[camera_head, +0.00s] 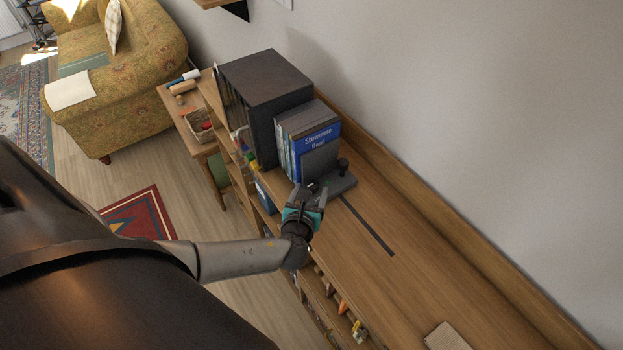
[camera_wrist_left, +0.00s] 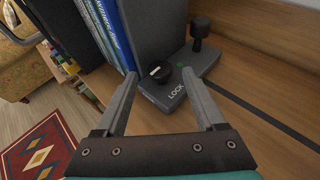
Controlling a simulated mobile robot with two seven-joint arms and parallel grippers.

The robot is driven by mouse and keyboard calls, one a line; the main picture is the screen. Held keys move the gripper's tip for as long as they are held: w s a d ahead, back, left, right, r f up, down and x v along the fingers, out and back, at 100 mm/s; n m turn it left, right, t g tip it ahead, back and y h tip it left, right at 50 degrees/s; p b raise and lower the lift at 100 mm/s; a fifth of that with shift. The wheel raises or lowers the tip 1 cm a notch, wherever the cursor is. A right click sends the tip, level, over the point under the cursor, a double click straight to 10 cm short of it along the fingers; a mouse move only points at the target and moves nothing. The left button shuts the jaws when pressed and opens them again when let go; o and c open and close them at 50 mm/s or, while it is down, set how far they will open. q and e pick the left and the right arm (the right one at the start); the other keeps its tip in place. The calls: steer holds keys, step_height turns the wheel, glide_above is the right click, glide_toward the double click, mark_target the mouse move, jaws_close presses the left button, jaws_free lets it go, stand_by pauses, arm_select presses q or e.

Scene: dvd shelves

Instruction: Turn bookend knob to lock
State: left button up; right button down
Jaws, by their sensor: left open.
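The grey bookend (camera_head: 322,164) stands on the wooden shelf top against a row of DVD cases, and its base carries a post with a round black top (camera_head: 343,164). In the left wrist view, the base (camera_wrist_left: 184,89) bears the word LOCK, a small green mark, and a low black knob (camera_wrist_left: 160,73) with a white mark. A taller black post (camera_wrist_left: 203,35) stands farther back. My left gripper (camera_head: 309,188) is open at the bookend's front edge. In the wrist view, its fingertips (camera_wrist_left: 159,74) lie either side of the low knob, apart from it. My right gripper is not in view.
Blue-spined cases (camera_head: 309,140) and a large dark box (camera_head: 266,92) stand behind the bookend. A dark slot (camera_head: 367,225) runs along the shelf top (camera_head: 440,255), mostly bare to the right. A wooden ledge (camera_head: 430,205) and wall border the back.

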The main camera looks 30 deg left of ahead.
arm_select(q)
steer(key=shift+x, duration=0.8)
jaws_close()
